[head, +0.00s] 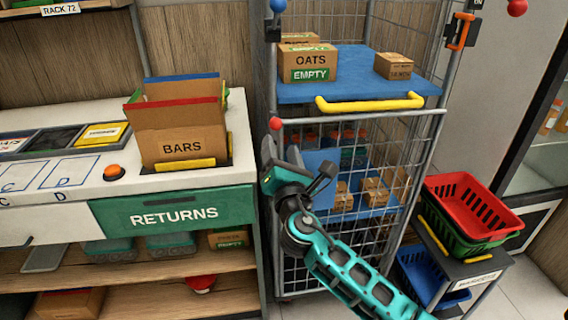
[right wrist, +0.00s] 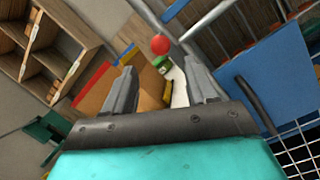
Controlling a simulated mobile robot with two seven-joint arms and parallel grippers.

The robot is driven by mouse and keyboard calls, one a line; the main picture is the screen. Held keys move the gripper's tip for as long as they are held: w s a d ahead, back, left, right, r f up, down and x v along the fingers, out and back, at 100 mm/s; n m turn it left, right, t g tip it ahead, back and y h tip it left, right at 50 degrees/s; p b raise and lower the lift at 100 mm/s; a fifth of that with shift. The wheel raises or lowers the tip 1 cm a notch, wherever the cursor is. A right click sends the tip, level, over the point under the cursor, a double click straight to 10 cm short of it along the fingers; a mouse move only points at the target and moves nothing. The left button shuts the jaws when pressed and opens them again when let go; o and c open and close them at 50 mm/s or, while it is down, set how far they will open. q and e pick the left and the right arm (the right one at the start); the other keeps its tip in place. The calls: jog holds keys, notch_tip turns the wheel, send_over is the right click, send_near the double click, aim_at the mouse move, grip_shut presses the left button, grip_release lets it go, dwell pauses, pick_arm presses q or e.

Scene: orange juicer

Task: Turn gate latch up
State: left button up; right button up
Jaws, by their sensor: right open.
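A wire cage trolley (head: 437,135) stands in the middle of the head view. A red ball knob (head: 275,124) shows at its left front post, and the same red ball appears in the right wrist view (right wrist: 160,44). An orange latch-like part (head: 461,31) is at the top of the right post. I cannot tell for sure which one is the gate latch. My right gripper (head: 281,152) is just below the red knob, pointing up. Its open fingers (right wrist: 160,88) are empty, with the knob beyond and between their tips. My left gripper is out of view.
The trolley's blue shelf (head: 350,88) has a yellow bar (head: 370,103) and an OATS box (head: 308,64). A RETURNS counter (head: 105,195) with a BARS box (head: 181,140) is close on the left. Red and green baskets (head: 468,207) stand on the right.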

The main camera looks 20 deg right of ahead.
jog(key=shift+v, duration=1.75)
